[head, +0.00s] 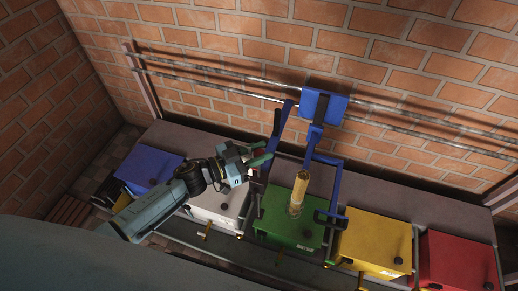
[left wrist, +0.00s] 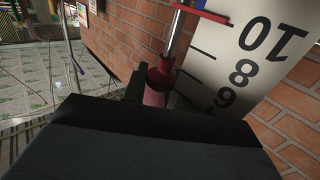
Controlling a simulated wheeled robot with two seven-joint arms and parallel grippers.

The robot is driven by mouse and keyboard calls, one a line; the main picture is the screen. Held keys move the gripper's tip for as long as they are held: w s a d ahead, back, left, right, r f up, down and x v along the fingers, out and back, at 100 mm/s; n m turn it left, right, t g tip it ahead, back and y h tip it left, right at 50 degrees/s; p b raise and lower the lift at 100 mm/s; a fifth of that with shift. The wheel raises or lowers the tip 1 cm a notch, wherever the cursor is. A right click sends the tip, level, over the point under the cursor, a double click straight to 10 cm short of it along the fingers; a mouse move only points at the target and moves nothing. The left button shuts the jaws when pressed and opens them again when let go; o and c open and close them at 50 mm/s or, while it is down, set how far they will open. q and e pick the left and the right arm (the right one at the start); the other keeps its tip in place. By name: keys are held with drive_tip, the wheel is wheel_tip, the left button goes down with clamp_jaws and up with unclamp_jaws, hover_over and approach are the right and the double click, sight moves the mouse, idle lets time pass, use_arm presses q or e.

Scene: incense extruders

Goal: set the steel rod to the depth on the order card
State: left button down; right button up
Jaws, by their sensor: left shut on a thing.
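My left gripper (head: 260,157) is beside the blue frame (head: 325,160) that stands over the green box (head: 275,228). In the left wrist view, the steel rod (left wrist: 175,35) runs up from a red collar (left wrist: 161,76) with a pinkish-red grip (left wrist: 155,97) below it. The gripper is shut on this grip; its dark body hides the lower part. A white scale (left wrist: 240,60) with black marks and the numerals 10, 8 and 6 is beside the rod. A red pointer (left wrist: 207,15) crosses the scale near the 10. I cannot make out the order card. My right gripper is not in view.
A brass cylinder (head: 299,188) stands on the green box. White (head: 215,205), blue (head: 150,168), yellow (head: 372,243) and red (head: 455,260) boxes share the row. Pipes (head: 400,117) run along the brick wall behind.

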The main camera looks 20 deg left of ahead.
use_arm(q)
drive_tip(key=c, duration=1.2)
unclamp_jaws()
drive_tip(key=shift+o, duration=0.4)
drive_tip(key=v, duration=1.3)
drive_tip(key=shift+s+p, duration=0.2)
drive_tip(key=shift+p, duration=0.25)
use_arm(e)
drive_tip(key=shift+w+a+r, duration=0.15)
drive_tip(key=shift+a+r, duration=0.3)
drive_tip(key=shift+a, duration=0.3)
use_arm(q)
drive_tip(key=shift+a, duration=0.15)
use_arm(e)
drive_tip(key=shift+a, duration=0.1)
